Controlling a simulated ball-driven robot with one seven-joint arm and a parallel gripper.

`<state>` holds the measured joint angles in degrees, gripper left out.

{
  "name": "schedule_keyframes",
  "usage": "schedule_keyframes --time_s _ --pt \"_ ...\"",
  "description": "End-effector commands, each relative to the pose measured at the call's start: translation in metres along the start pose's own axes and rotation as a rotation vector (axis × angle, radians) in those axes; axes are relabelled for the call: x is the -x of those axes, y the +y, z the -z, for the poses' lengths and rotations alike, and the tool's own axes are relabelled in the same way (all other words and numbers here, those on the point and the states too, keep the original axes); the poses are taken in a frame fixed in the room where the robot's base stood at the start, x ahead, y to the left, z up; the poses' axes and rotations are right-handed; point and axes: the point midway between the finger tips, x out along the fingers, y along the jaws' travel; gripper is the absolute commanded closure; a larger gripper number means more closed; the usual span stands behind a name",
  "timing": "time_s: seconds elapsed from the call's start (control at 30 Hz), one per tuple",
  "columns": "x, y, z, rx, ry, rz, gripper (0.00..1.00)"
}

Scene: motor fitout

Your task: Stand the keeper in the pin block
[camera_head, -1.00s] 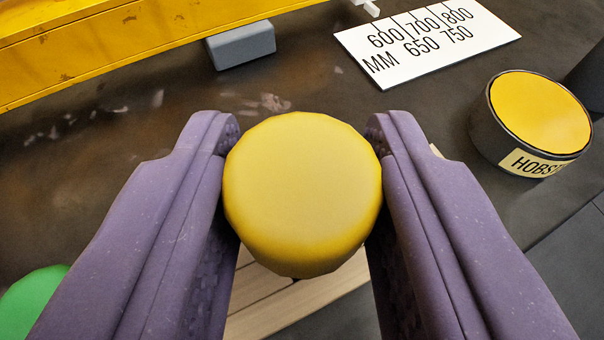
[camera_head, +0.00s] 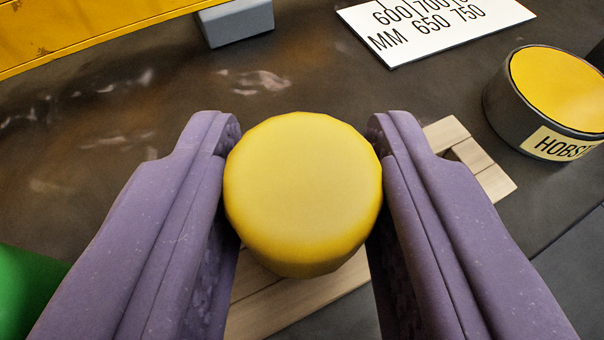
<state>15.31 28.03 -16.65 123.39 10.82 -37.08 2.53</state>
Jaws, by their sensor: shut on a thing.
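A round yellow-topped piece (camera_head: 303,190), which I take to be the keeper, sits between the two purple fingers of my gripper (camera_head: 303,165). The fingers touch it on its left and right sides, and I look down on its flat top. Its lower part is hidden below the top. A pale wooden block (camera_head: 478,165), perhaps the pin block, shows in part behind the right finger and again below the keeper. The keeper and fingers hide most of the wood. I cannot tell whether the keeper touches it.
A dark round tin with a yellow top (camera_head: 560,95) and a "HOBS" label stands at right. A white scale plate (camera_head: 435,25) lies at the top. A yellow beam (camera_head: 90,30) and a grey block (camera_head: 236,22) are at upper left. A green thing (camera_head: 28,290) is at lower left.

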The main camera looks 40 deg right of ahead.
Motion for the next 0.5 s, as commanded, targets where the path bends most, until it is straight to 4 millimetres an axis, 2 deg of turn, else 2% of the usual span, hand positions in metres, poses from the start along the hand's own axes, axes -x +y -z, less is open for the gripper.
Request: schedule_keyframes --time_s 0.1,0.13,0.23,0.5 --pt "-0.0014 0.0 -0.0035 0.0 0.0 0.0 0.91" --pt "-0.0011 0.0 -0.0028 0.0 0.0 0.0 0.55" --pt "-0.001 0.0 -0.0024 0.0 0.0 0.0 0.32" --pt "-0.0004 0.0 -0.0022 0.0 0.0 0.0 0.32"
